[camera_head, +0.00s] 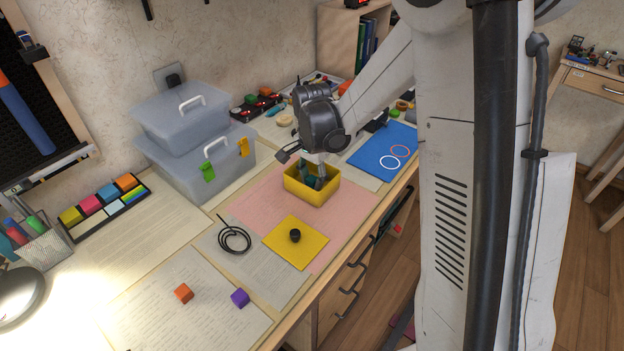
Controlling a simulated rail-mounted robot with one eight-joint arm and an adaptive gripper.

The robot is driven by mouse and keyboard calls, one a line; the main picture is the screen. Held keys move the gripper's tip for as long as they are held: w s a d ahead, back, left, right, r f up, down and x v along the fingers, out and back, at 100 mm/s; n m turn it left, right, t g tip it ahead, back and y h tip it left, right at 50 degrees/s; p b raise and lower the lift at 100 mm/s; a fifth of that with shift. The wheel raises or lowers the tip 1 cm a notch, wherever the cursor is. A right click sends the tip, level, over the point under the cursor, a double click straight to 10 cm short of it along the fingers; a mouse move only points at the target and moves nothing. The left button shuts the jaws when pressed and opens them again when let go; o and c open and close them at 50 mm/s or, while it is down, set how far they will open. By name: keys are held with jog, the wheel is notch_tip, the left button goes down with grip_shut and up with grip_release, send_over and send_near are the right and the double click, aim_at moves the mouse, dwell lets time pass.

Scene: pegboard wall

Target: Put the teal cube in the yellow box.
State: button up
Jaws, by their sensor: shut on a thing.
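The yellow box (311,195) stands open on the pink sheet on the desk. My gripper (317,180) reaches down into it from above, with its fingertips below the box's rim. The gripper is shut on the teal cube, which shows only as a small dark teal patch between the fingers inside the box. Most of the cube is hidden by the fingers and the box walls. I cannot tell whether the cube touches the box floor.
A yellow square sheet (283,245) with a black knob (295,236) lies in front of the box. Clear storage bins (190,165) stand behind left; a blue mat (378,153) lies right.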

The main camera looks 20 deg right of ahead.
aim_at(312, 178)
jog(key=shift+f, duration=0.25)
jog(key=o, duration=0.8)
jog(key=shift+r, duration=0.1)
notch_tip(312, 178, up, 12)
jog(key=p, duration=0.2)
jog(key=s+r+n+t, duration=0.3)
jog(key=s+r+n, duration=0.2)
jog(key=s+r, duration=0.5)
jog(key=shift+s+f+n+t, duration=0.1)
jog(key=shift+s+n+t, duration=0.75)
jog(key=shift+s, duration=1.3)
jog(key=shift+s+f+n+t, duration=0.15)
jog(key=shift+s+n+t, duration=0.4)
jog(key=shift+s+n, duration=1.15)
jog(key=shift+s+f+n+t, duration=0.1)
jog(key=shift+s+n+t, duration=0.5)
jog(key=shift+s, duration=2.05)
